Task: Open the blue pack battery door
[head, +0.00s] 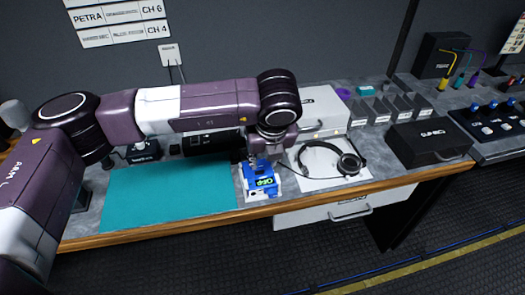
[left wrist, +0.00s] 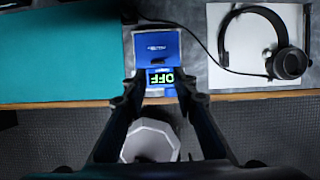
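The blue pack (head: 262,187) sits at the desk's front edge, on a white piece, with a green-lit OFF display on it. In the left wrist view, the blue pack (left wrist: 155,44) shows a flat blue panel with small white lettering, and the OFF display is at its near end. I cannot tell from these frames whether the battery door is open. My left gripper (left wrist: 158,92) is open, its fingertips on either side of the pack's near end; contact is unclear. In the head view, my left gripper (head: 262,165) is directly above the pack and partly hides it. My right gripper is out of view.
A teal mat (head: 165,192) lies left of the pack. A headset (head: 330,158) lies on a white sheet to the right, its cable running near the pack. A black case (head: 430,143) stands farther right. A drawer (head: 335,210) is below the desk edge.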

